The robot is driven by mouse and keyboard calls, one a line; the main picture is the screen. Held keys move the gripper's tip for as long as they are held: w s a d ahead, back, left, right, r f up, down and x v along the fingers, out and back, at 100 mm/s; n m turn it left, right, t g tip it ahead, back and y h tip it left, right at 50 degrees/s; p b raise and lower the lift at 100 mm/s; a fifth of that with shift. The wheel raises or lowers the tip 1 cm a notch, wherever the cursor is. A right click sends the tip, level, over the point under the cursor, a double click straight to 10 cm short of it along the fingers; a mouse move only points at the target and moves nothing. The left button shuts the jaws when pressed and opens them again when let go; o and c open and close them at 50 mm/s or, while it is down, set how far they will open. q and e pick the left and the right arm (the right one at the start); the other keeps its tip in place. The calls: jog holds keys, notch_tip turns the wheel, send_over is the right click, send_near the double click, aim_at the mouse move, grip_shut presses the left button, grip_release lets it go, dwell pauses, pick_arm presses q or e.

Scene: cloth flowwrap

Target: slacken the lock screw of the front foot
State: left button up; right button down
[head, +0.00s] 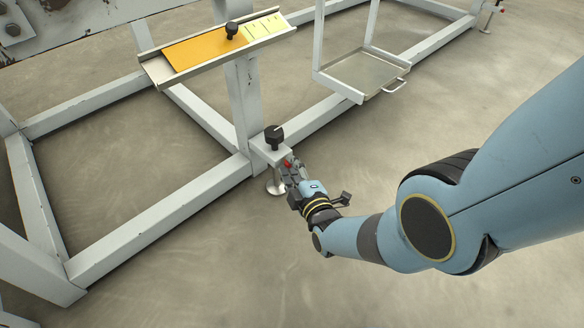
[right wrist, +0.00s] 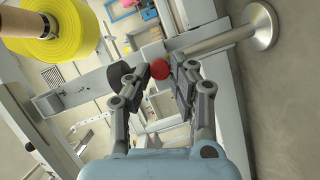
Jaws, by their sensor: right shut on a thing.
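The front foot is a round metal pad (head: 275,187) under the frame's corner; it also shows in the right wrist view (right wrist: 264,26) with its stem. A black knob (head: 273,134) stands on top of the corner bracket above it. The lock screw's red head (head: 288,162) is at the bracket's side. My right gripper (head: 290,165) reaches it from the lower right and is shut on it. In the right wrist view the red head (right wrist: 160,69) is between the fingertips, and the black knob (right wrist: 119,73) is left of it. My left gripper is not in view.
A sloped tray (head: 185,52) with an orange plate, a yellow scale and another black knob is fixed to the upright post (head: 244,100). A metal shelf (head: 365,70) hangs behind. Frame beams (head: 150,220) run left. A yellow roll (right wrist: 50,38) shows in the right wrist view. Floor to the front is clear.

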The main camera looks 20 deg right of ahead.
dwell(0.3)
jog(key=c, duration=1.2)
grip_release()
jog(key=s, duration=0.5)
jog(key=s+r, duration=0.1)
jog(key=s, duration=0.1)
jog(key=shift+s+a, duration=0.15)
jog(key=shift+s, duration=0.1)
